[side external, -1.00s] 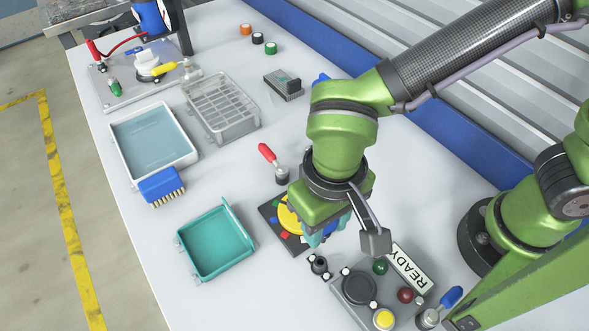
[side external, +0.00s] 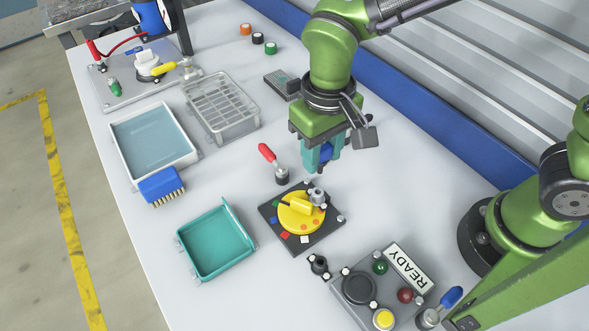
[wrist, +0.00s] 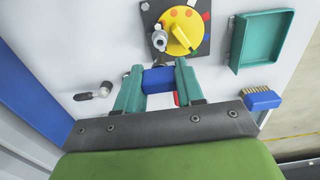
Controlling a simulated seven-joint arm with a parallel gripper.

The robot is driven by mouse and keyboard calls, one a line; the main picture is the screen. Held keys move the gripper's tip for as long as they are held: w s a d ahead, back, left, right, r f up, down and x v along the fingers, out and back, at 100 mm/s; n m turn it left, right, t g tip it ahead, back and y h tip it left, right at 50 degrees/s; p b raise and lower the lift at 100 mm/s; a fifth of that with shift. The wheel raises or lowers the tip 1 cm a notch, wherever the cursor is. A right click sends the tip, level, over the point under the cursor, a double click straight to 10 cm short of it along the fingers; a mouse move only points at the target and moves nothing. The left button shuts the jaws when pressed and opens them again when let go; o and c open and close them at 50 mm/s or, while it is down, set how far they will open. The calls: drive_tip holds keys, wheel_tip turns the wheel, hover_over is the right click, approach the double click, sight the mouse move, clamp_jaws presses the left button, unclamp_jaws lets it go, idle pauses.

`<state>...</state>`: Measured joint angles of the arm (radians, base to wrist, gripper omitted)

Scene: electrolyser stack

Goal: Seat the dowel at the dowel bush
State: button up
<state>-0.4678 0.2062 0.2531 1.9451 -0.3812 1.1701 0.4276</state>
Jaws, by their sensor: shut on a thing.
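My gripper (side external: 320,168) has teal fingers shut on a blue block (wrist: 158,80). I cannot tell whether this block is the dowel or its grip, and its lower end is hidden. The gripper is raised above the bench, behind a dark plate (side external: 330,236) with a yellow dial (side external: 297,217). A grey metal cylindrical fitting (side external: 316,196) stands at the dial's edge and also shows in the wrist view (wrist: 159,40). It may be the dowel bush, but I cannot be sure. The gripper is apart from it.
A teal tray (side external: 217,242), blue brush (side external: 161,186) and wire basket (side external: 221,105) lie further left. A control box (side external: 361,290) stands in front. A dark-handled metal piece (wrist: 95,92) lies at left in the wrist view.

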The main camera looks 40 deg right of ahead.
sight(320, 173)
drive_tip(key=shift+f, duration=2.4)
drive_tip(key=shift+f, duration=1.75)
drive_tip(key=o, duration=1.1)
drive_tip(key=shift+r, duration=0.1)
wheel_tip(320, 173, up, 17)
drive_tip(key=shift+f, duration=0.1)
